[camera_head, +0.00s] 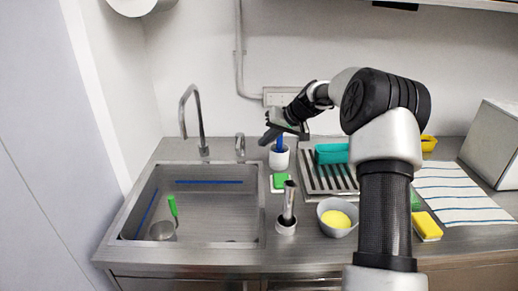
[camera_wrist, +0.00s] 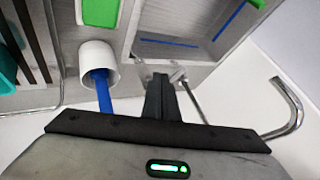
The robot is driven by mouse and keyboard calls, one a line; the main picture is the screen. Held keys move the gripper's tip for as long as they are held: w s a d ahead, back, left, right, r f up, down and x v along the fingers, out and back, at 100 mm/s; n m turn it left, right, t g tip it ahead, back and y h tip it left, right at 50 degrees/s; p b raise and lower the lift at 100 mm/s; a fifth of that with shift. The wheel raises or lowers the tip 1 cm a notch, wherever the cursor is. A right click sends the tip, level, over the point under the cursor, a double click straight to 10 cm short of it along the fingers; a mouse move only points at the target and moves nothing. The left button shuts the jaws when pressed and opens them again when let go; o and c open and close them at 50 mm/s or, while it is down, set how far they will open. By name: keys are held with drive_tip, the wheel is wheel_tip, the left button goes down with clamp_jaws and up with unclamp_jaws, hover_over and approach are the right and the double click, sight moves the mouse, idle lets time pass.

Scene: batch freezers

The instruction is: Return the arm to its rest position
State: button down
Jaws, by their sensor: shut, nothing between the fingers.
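My arm reaches over the counter from the right in the head view, bent at the elbow. My gripper (camera_head: 268,137) is near the back wall, close to a white cup (camera_head: 279,160) with a blue handle (camera_head: 280,143) standing in it. In the wrist view my gripper (camera_wrist: 160,82) is shut, with its fingers together and nothing held. There the white cup (camera_wrist: 97,58) and the blue handle (camera_wrist: 104,95) are just left of the fingers. I cannot tell whether the gripper touches the handle.
A steel sink (camera_head: 215,215) with a faucet (camera_head: 190,115) lies left. A drying rack (camera_head: 315,178) with a teal block (camera_head: 331,153) is behind. A grey bowl (camera_head: 326,226), metal holder (camera_head: 286,226), yellow sponge (camera_head: 427,227) and striped cloth (camera_head: 450,190) stand near my arm.

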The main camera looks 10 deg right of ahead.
drive_tip(key=s+a+r+n+g+h+p, duration=0.1)
drive_tip(key=s+a+r+h, duration=0.15)
drive_tip(key=s+r, duration=0.65)
drive_tip(key=s+a+r+h+p, duration=0.15)
drive_tip(key=s+a+r, duration=0.25)
drive_tip(key=s+r, duration=0.5)
drive_tip(key=s+d+h+p, duration=0.1)
drive_tip(key=s+p, duration=0.2)
drive_tip(key=s, duration=2.5)
drive_tip(key=shift+d+f+m+t, duration=0.2)
drive_tip(key=shift+f+m+t, duration=0.1)
drive_tip(key=shift+f+m, duration=0.15)
